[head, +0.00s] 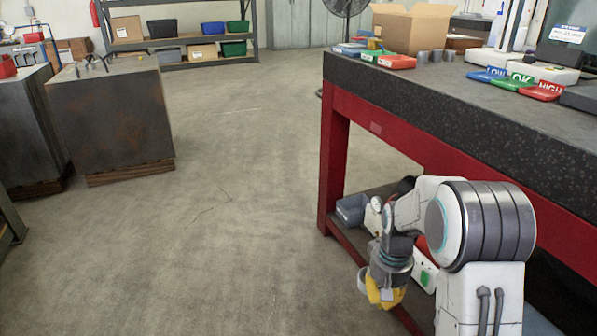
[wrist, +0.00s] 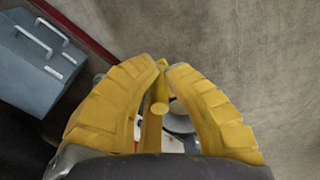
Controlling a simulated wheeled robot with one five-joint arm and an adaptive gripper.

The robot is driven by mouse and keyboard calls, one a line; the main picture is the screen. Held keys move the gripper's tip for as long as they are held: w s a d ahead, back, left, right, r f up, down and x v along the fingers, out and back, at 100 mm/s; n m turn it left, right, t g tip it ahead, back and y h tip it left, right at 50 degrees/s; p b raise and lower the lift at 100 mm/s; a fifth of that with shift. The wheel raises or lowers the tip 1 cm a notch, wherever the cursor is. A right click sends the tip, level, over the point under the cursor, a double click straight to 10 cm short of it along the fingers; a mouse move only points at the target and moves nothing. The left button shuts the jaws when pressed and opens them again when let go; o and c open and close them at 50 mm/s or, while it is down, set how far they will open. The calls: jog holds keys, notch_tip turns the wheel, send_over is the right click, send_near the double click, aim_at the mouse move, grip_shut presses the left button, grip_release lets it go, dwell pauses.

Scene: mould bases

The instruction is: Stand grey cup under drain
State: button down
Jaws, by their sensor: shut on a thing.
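My gripper (head: 384,294) hangs low beside the red-framed bench, its yellow fingers closed in. In the wrist view my gripper (wrist: 163,68) has its fingertips drawn close together. A grey rounded piece, seemingly the grey cup (wrist: 180,123), shows between the fingers, partly covered by the right finger and a yellow rod-like part. A pale grey curved edge, seemingly the same cup (head: 362,281), shows at the left of the fingers in the head view. Its opening and tilt are hard to tell. I cannot make out a drain in either view.
The granite-topped bench (head: 470,105) fills the right; its lower shelf holds a blue-grey box (head: 351,208). Rusty steel mould blocks (head: 110,120) stand on wooden pallets at the left. A storage rack (head: 180,62) is at the back. The middle floor is clear.

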jog(key=w+a+r+n, duration=0.1)
jog(key=w+a+r, duration=0.2)
jog(key=w, duration=0.2)
notch_tip(320, 180, up, 25)
jog(key=s+p, duration=0.2)
jog(key=p, duration=3.2)
jog(key=shift+r+p, duration=0.2)
jog(key=shift+p, duration=0.15)
jog(key=shift+a, duration=0.1)
